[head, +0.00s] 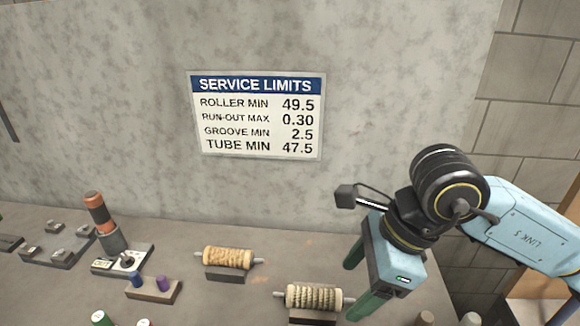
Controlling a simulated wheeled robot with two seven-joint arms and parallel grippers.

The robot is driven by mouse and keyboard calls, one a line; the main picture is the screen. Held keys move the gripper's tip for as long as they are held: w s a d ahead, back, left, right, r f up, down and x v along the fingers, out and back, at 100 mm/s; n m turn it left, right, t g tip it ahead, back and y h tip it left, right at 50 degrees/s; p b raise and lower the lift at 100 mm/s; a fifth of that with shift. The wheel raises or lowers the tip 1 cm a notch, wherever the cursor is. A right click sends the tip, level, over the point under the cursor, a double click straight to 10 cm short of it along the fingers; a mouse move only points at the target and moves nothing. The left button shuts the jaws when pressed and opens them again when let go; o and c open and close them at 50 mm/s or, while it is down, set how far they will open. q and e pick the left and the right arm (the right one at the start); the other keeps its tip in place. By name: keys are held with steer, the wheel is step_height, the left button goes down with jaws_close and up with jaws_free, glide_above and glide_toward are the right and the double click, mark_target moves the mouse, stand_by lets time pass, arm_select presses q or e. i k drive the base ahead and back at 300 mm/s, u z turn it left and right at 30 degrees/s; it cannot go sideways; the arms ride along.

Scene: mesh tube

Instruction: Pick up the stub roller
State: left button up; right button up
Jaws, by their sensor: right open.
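Two pale, ribbed rollers with thin metal shaft ends lie across dark cradles on the bench. One roller (229,258) is near the middle and the other roller (314,297) is nearer and further right. I cannot tell for sure which is the stub roller. My right gripper (353,291) is open, with its green fingers apart and pointing down. In the picture it is at the right end of the nearer roller; I cannot tell whether it touches the shaft. My left gripper is not in view.
An orange and black cylinder (98,212) stands upright in a grey holder. A service limits sign (256,115) hangs on the wall. Several cylinder tops show at the bottom edge.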

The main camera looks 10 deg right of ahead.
mark_target(303, 297)
steer(key=k, duration=2)
